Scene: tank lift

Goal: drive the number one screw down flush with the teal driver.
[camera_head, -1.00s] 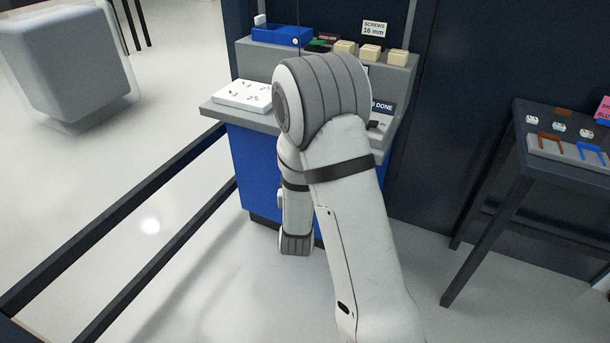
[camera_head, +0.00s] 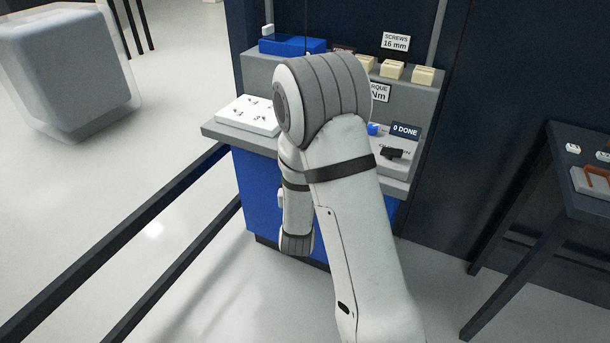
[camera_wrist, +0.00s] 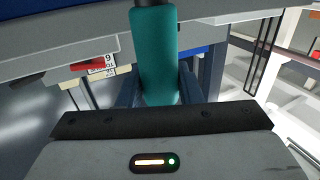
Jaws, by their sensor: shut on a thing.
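In the wrist view, my gripper (camera_wrist: 160,90) is shut on the teal driver (camera_wrist: 155,50), which stands between its two dark fingers. The driver's far end is cut off at the top of that view. In the head view, a white plate (camera_head: 250,115) with several small dark marks or screws lies on the left of the grey bench (camera_head: 232,133). The number one screw cannot be told apart at this size. My arm hides the gripper and driver in the head view.
A blue tray (camera_head: 290,46) and several cream blocks (camera_head: 392,69) stand on the bench's raised back shelf. A "0 DONE" sign (camera_head: 405,131) stands at the right. A dark table (camera_head: 580,160) is at the far right. Dark rails (camera_head: 120,240) cross the floor at left.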

